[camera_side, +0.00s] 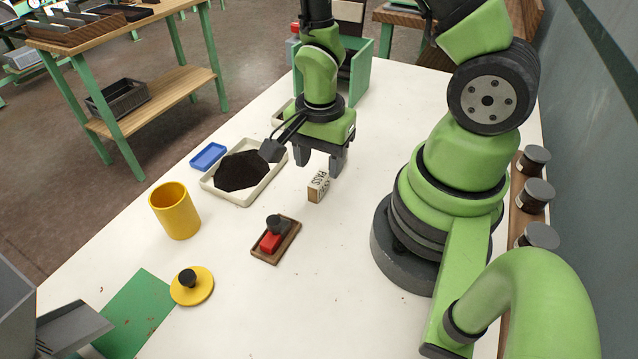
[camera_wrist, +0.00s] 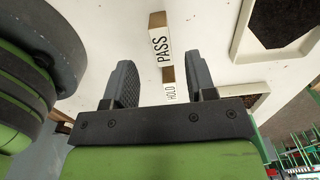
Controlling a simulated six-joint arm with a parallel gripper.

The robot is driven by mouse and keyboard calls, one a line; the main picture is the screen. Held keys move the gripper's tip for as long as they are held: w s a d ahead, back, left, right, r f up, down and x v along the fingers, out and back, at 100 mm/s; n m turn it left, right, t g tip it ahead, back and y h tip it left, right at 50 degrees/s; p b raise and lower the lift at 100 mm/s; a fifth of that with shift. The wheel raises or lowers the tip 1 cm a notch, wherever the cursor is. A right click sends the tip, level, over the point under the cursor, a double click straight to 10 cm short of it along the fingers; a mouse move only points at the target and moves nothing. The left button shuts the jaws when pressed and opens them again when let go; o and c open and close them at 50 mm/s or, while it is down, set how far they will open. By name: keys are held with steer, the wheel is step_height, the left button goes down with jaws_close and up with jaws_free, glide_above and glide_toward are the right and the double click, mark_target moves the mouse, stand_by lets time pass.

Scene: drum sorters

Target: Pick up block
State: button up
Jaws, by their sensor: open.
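A small block (camera_side: 317,187) with white lettered faces and a bare wood side stands on the white table. My gripper (camera_side: 321,170) is open just behind and above it, fingers pointing down, with nothing visibly held. In the wrist view, the block (camera_wrist: 160,42) shows the word PASS and lies beyond the open fingertips, roughly in line with the gap. A white face reading HOLD (camera_wrist: 170,92) shows between the fingers, closer to the palm. I cannot tell if it belongs to a separate block.
A cream tray with a black inset (camera_side: 270,183) and a blue dish (camera_side: 208,156) lie left of my gripper. A yellow cup (camera_side: 175,210), a wooden tray with a red-based stamp (camera_side: 272,238) and a yellow lid (camera_side: 192,286) stand nearer. A green box (camera_side: 360,75) is behind.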

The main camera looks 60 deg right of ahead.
mark_target(319, 178)
steer(key=shift+w+f, duration=0.1)
steer(key=shift+f, duration=2.4)
steer(key=shift+c, duration=0.5)
jaws_close()
